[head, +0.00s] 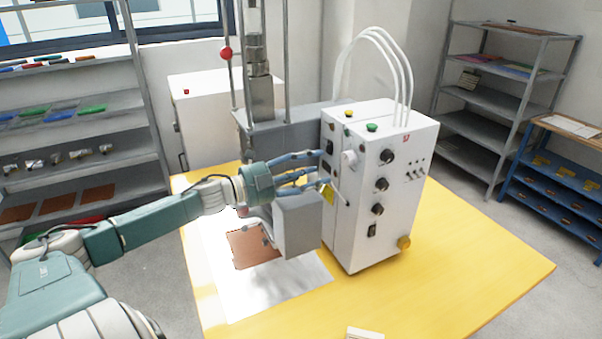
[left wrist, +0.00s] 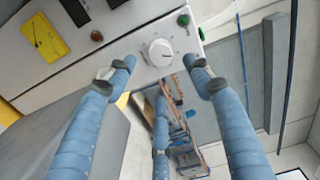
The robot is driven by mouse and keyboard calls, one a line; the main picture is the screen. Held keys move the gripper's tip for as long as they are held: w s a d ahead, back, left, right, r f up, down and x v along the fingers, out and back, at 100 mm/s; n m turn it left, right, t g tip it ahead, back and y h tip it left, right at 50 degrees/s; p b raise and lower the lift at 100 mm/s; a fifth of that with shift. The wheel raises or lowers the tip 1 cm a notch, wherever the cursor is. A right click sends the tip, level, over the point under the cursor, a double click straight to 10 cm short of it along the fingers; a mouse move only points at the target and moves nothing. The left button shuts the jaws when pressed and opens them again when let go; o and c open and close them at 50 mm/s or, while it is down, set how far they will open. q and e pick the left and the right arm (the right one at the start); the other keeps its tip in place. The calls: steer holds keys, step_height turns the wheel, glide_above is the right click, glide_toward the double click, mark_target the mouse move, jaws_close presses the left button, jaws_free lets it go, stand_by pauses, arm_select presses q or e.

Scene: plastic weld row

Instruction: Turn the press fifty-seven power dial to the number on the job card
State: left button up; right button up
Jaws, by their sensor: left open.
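The white press box (head: 378,215) stands on a yellow table. A round white dial (left wrist: 160,52) with a pointer mark and small scale marks around it is on the press face; the numbers are too small to read. The dial also shows at the box's left corner in the head view (head: 349,160). My left gripper (head: 322,170) is at that face, its blue fingers spread open. In the left wrist view its fingertips (left wrist: 163,66) are on either side of the dial, apart from it. I cannot make out a job card with a readable number. My right gripper is not in view.
A yellow tag (left wrist: 48,38) hangs on the same face. Black knobs (head: 387,156) are on the adjacent face and a green button (head: 372,127) is on top. A grey block (head: 298,225) sits just below my left gripper. The table's right side (head: 480,265) is clear.

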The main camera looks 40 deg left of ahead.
arm_select(q)
steer(key=shift+v, duration=1.75)
